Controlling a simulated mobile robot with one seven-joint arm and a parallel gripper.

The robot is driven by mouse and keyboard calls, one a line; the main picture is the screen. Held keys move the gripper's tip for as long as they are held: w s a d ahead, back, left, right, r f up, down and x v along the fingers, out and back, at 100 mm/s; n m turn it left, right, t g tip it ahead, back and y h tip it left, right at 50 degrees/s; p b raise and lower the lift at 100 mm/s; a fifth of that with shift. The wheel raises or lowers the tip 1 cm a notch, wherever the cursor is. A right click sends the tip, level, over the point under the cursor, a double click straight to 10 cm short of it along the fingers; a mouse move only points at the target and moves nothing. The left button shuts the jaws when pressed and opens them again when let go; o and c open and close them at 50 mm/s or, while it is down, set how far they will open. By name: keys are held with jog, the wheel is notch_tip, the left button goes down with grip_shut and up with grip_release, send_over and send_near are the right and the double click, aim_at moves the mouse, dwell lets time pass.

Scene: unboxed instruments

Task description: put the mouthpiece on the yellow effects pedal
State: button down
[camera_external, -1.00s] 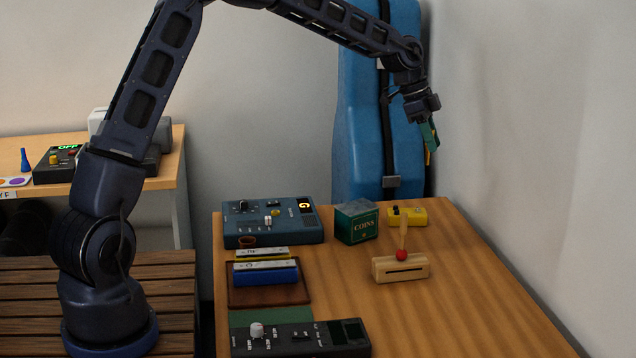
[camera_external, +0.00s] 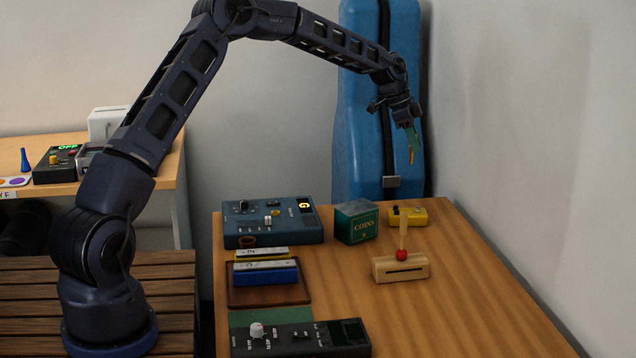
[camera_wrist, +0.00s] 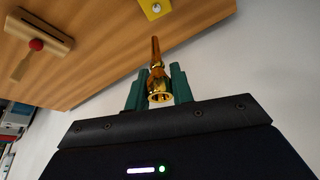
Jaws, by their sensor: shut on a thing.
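The gold mouthpiece (camera_wrist: 157,74) is held between the green fingers of my gripper (camera_wrist: 158,91) in the wrist view, its wide cup toward the camera and its narrow shank pointing away. In the external view my gripper (camera_external: 411,140) is high above the back of the table, in front of the blue case, with the mouthpiece (camera_external: 411,155) hanging down from it. The yellow effects pedal (camera_external: 407,217) lies at the table's back right corner, well below my gripper. Part of the pedal (camera_wrist: 153,9) shows at the top of the wrist view.
A green coin tin (camera_external: 356,223) stands left of the pedal. A wooden block with a red-headed beater (camera_external: 401,267) is in front of it. A blue device (camera_external: 270,222) sits at the back left. The blue case (camera_external: 362,110) stands behind the table. The table's right side is clear.

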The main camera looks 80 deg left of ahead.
notch_tip(320, 180, down, 14)
jog(key=shift+r, duration=0.1)
dwell(0.5)
jog(key=c, duration=1.2)
grip_release()
